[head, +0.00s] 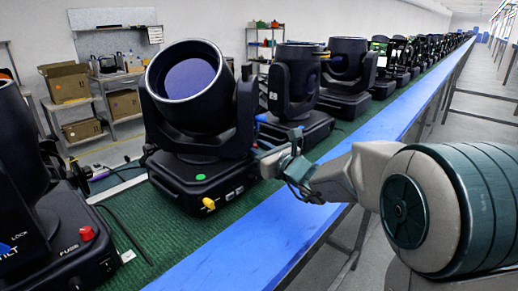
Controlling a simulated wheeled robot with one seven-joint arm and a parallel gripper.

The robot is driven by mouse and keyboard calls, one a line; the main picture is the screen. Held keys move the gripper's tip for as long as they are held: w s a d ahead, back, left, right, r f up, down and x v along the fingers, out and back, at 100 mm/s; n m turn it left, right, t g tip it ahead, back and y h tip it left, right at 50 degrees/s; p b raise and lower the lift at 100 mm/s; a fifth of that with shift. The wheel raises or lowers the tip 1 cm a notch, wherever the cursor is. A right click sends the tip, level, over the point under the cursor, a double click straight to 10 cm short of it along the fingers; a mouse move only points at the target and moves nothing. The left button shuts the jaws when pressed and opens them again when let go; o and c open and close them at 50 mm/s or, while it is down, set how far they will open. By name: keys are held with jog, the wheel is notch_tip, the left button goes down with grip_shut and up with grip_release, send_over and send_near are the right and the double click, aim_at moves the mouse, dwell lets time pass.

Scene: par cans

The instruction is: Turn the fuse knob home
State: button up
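A red knob (86,233) sits beside the word FUSE on the base of the black lamp unit (65,250) at the left edge. The middle lamp unit (200,178) has a large round lens tilted up. A yellow knob or plug (209,204) sticks out low on its base front, and a green dot (201,177) is above it. My gripper (268,163) reaches in from the right, at the right side of the middle unit's base. Its fingertips are small and partly lost against the dark housings; contact and opening are unclear.
Lamp units stand in a long row on a green mat (180,237) with a blue edge strip (240,262). A black cable (127,235) lies between the left and middle units. Shelves with cardboard boxes (66,82) stand behind. The aisle at right looks open.

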jog(key=shift+c, duration=0.3)
grip_shut()
